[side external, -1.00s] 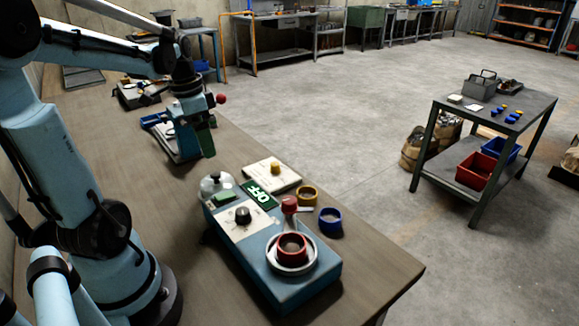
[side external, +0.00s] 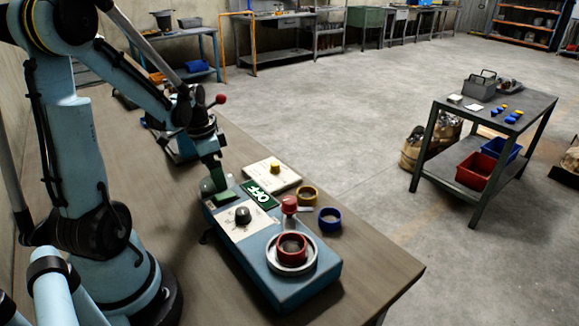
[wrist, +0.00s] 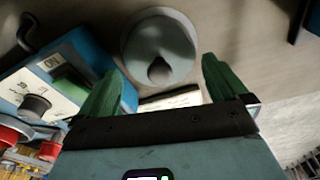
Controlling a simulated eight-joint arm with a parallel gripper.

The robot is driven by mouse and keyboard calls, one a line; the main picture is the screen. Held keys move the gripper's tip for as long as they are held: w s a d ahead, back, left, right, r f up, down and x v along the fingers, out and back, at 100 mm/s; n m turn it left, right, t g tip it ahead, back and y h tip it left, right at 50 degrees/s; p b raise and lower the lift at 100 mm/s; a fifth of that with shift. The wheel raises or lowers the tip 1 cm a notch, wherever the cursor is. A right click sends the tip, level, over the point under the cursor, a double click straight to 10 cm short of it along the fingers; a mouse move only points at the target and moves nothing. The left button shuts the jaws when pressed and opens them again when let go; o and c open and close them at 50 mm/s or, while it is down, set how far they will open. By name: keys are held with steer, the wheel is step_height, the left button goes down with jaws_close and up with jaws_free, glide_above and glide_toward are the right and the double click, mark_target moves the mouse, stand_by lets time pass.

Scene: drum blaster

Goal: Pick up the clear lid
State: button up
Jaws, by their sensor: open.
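The clear lid (wrist: 160,38) is a round, pale, see-through disc with a dark knob at its middle. In the wrist view it sits ahead of my fingertips, its knob between them from side to side. My gripper (wrist: 162,72) is open, with two green fingers and nothing held. In the side view my gripper (side external: 213,181) is low by the back left corner of the blue machine, at the lid's spot, and hides most of the lid. I cannot tell whether the fingers touch it.
The blue machine (side external: 309,286) has a black knob, an OFF sign and a red ring (side external: 291,246) in a metal cup. The bench's front right is clear.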

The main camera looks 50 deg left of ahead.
steer(key=shift+f, duration=0.75)
steer(key=c, duration=0.8)
steer(key=shift+o, duration=0.2)
steer(key=shift+r, duration=0.1)
